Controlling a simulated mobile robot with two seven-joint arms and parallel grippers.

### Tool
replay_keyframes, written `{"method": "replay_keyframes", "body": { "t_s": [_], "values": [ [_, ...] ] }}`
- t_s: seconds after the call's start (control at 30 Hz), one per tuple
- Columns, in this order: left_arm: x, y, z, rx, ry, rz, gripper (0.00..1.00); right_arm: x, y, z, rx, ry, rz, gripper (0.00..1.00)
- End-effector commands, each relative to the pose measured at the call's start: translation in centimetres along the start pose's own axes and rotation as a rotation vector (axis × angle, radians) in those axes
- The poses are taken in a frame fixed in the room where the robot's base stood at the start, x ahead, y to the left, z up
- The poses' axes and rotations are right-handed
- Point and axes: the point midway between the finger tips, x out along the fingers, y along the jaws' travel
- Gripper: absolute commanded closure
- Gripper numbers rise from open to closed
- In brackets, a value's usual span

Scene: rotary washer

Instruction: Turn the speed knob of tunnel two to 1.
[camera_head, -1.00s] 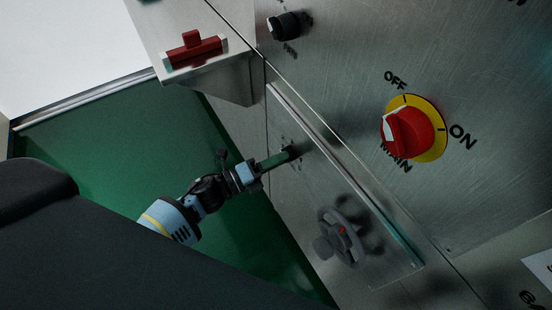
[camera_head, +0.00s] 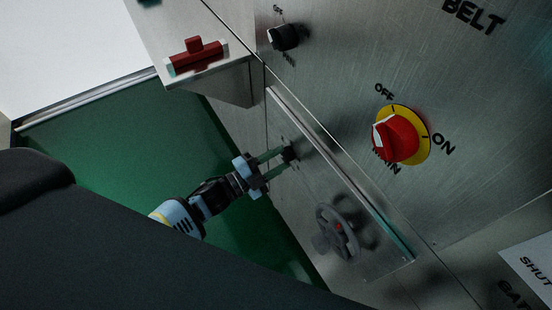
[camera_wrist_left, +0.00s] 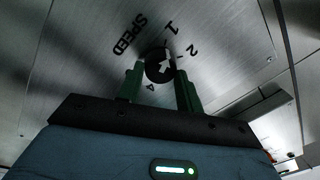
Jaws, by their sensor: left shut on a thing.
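The speed knob (camera_wrist_left: 159,66) is a small black round knob with a white arrow, on a steel panel. The word SPEED and the digits 1, 2 and 4 show around it; a 3 cannot be made out. The arrow seems to point up and slightly right in the left wrist view, but its exact setting is hard to tell. My left gripper (camera_wrist_left: 160,75) has its green fingers on either side of the knob, shut on it. In the head view the knob (camera_head: 289,153) is small between the fingertips of my left gripper (camera_head: 281,158). My right gripper is out of view.
A grey handwheel (camera_head: 337,229) stands out below right of the knob. A red and yellow main switch (camera_head: 400,138), another black knob (camera_head: 284,38) and a red handle (camera_head: 196,55) are on the machine. A raised metal edge (camera_head: 335,165) runs beside the speed knob.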

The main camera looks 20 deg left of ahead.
Motion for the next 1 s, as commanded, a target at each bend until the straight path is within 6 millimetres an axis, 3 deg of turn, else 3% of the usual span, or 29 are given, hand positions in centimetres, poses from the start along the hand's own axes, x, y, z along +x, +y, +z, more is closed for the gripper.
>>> {"method": "replay_keyframes", "body": {
  "t_s": [0.33,0.93,0.97,1.0],
  "values": [
    [0.00,-0.09,-0.04,-0.160,-0.012,-0.002,0.87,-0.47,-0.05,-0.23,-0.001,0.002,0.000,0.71],
    [-0.01,-0.05,-0.02,-0.198,-0.015,-0.003,0.87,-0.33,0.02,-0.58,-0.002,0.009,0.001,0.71],
    [-0.01,-0.06,-0.02,-0.198,-0.015,-0.003,0.62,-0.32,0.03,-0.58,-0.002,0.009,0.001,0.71],
    [0.00,-0.06,-0.02,-0.198,-0.015,-0.003,0.57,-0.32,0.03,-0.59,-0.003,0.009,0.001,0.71]
  ]
}}
